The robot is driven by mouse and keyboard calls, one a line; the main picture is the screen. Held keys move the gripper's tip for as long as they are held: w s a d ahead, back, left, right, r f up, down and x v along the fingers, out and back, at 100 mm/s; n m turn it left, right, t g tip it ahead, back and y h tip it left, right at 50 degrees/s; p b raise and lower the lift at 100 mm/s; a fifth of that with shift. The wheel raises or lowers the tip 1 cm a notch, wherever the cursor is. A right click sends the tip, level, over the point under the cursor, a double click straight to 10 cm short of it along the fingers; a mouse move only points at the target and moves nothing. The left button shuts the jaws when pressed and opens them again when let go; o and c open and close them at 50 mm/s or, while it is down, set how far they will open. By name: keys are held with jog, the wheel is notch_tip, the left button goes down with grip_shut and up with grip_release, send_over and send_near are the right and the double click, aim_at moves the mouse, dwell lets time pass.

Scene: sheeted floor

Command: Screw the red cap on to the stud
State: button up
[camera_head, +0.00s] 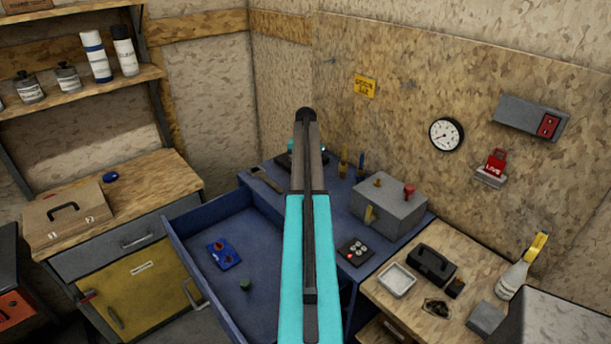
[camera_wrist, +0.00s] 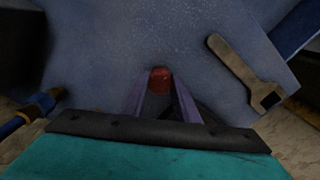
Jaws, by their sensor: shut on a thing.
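The red cap (camera_wrist: 160,76) shows in the wrist view between the fingertips of my gripper (camera_wrist: 160,88). The two fingers are shut on its sides, and the blue bench top (camera_wrist: 110,50) lies behind it. I cannot make out the stud in the wrist view; the cap and fingers may cover it. In the head view my own arm stands in front, so the cap and the fingertips are hidden. I cannot tell whether the cap touches the stud.
A wrench (camera_wrist: 240,70) lies on the blue bench, right of the cap. A grey box (camera_head: 388,208) with a red knob (camera_head: 409,189) stands right of my arm. The blue drawer (camera_head: 215,285) is open, holding a blue block (camera_head: 224,257) and a green piece (camera_head: 245,285).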

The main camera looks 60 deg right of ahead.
jog(key=shift+f, duration=0.55)
jog(key=o, duration=0.5)
jog(key=shift+c, duration=0.2)
jog(key=c, duration=0.5)
jog(key=shift+o, duration=0.2)
jog(key=shift+m, duration=0.3)
